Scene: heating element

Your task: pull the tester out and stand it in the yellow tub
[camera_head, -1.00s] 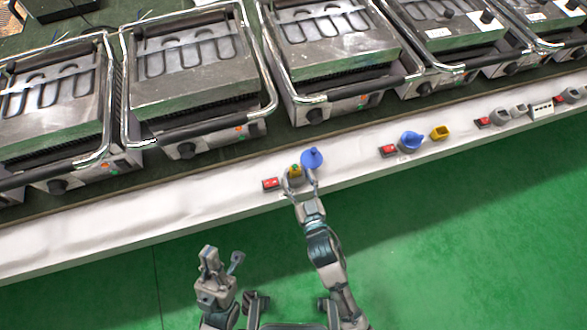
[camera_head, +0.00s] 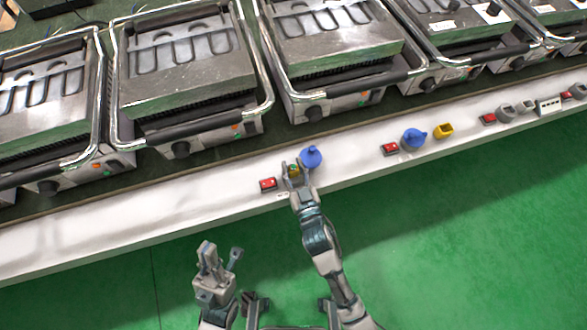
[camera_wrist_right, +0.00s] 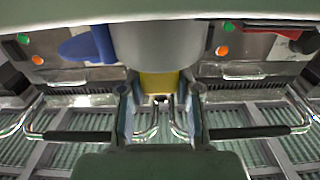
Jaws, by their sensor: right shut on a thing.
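A small yellow piece, which looks like the tester (camera_head: 295,170), is between the fingers of my right gripper (camera_head: 294,167). The right wrist view, which looks upside down, shows the yellow piece (camera_wrist_right: 160,84) against a grey cylinder (camera_wrist_right: 155,45), on its upper side. My right gripper's fingers (camera_wrist_right: 160,108) are shut on the yellow piece. Whether it is still seated in the grey cylinder is not clear. A yellow tub (camera_head: 443,131) stands further right along the white ledge. My left gripper (camera_head: 222,256) is open and empty, over the green floor short of the ledge.
A blue vessel (camera_head: 312,157) stands close to the right of my right gripper, and a red switch box (camera_head: 268,184) to its left. Another blue vessel (camera_head: 413,138) and red box (camera_head: 390,148) stand near the tub. Grills (camera_head: 190,80) line the back. The ledge's left is clear.

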